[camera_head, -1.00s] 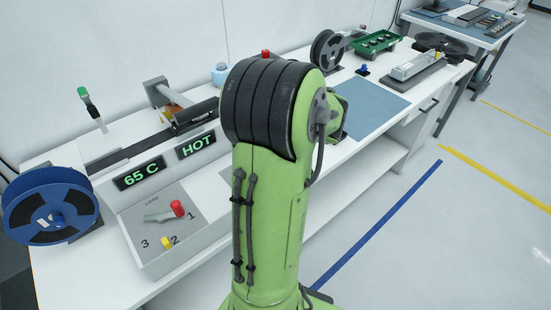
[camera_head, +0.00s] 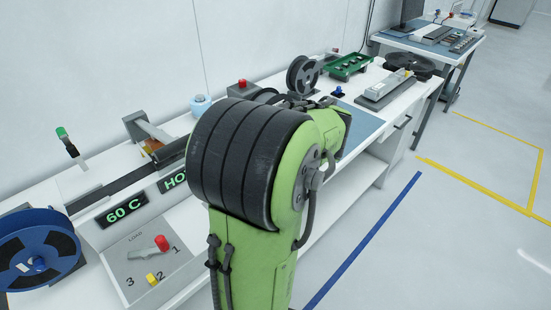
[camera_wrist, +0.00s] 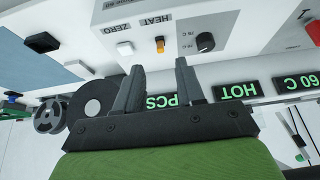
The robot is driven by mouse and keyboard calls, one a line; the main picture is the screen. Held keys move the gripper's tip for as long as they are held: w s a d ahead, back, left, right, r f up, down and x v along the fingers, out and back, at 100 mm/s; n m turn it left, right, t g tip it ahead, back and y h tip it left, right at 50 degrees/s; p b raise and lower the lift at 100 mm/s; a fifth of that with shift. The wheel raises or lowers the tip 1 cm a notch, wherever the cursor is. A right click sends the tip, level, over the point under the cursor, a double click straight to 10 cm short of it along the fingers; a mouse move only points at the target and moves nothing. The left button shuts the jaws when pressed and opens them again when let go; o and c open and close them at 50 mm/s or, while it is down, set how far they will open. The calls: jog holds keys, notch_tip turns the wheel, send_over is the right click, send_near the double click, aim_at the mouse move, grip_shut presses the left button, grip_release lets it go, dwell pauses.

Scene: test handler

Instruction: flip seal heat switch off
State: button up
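In the wrist view, the heat switch (camera_wrist: 160,44) is a small orange lever beside the upside-down HEAT label on the machine's pale panel. My gripper (camera_wrist: 159,65) is open and empty. Its two dark fingers point toward the panel, with the switch beyond the gap between the fingertips; I cannot tell if they touch anything. The displays read HOT (camera_wrist: 237,91) and 60 C (camera_wrist: 297,82); the 60 C display also shows in the head view (camera_head: 124,213). In the head view my arm hides my gripper and the heat switch.
A white ZERO button (camera_wrist: 125,48) and a black knob (camera_wrist: 205,42) flank the switch. In the head view, a blue reel (camera_head: 62,240) and a red-tipped LOAD lever (camera_head: 161,243) are at left. A red button (camera_head: 242,84) stands behind my arm. A green tray (camera_head: 350,67) lies farther back.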

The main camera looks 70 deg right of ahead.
jog(key=p+v, duration=0.1)
jog(key=v, duration=0.6)
jog(key=shift+f, duration=0.1)
